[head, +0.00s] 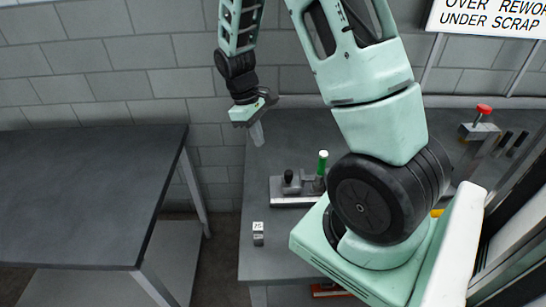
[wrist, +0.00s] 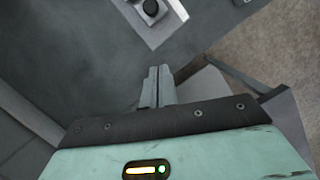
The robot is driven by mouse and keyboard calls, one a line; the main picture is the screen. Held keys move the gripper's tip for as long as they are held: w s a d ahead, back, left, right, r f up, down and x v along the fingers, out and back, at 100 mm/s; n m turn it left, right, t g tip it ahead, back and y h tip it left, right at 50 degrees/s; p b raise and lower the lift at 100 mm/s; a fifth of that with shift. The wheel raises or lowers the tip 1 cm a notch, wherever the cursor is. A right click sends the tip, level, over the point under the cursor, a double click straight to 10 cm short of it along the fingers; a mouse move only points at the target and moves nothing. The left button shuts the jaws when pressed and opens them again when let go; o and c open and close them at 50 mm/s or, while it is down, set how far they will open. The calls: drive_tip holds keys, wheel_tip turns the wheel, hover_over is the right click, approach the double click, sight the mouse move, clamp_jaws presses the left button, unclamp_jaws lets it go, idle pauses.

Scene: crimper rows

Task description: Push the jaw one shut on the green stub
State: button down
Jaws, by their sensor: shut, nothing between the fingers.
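The fixture has a light metal base plate (head: 290,204) and a dark jaw part with a black knob (head: 288,176). I cannot tell whether the jaw touches the stub. My gripper (head: 257,134) is shut and empty, above and to the left of the fixture, apart from it. In the wrist view its fingers (wrist: 155,88) are together, below a corner of the plate with a black round knob (wrist: 151,8). The green stub is not visible there.
A small marked block (head: 258,234) stands near the bench's left edge. A red-knobbed device (head: 484,110) and several black cylinders are at the back right. A separate dark table (head: 80,200) stands left, across a floor gap. My arm hides the bench's middle.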

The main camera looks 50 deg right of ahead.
sight(295, 180)
drive_tip(key=s+f+p, duration=0.1)
drive_tip(key=f, duration=0.1)
drive_tip(key=s+f+p, duration=0.1)
drive_tip(key=s+f, duration=0.1)
drive_tip(key=f, duration=0.1)
drive_tip(key=s+d+f+p, duration=0.1)
drive_tip(key=f, duration=0.1)
drive_tip(key=shift+s+f, duration=0.25)
drive_tip(key=shift+s, duration=0.1)
drive_tip(key=shift+s+d+f+p, duration=0.2)
drive_tip(key=shift+s+p, duration=0.2)
drive_tip(key=shift+s, duration=0.25)
drive_tip(key=s+d, duration=0.2)
drive_tip(key=s, duration=0.1)
drive_tip(key=shift+d, duration=0.3)
drive_tip(key=shift+w, duration=0.1)
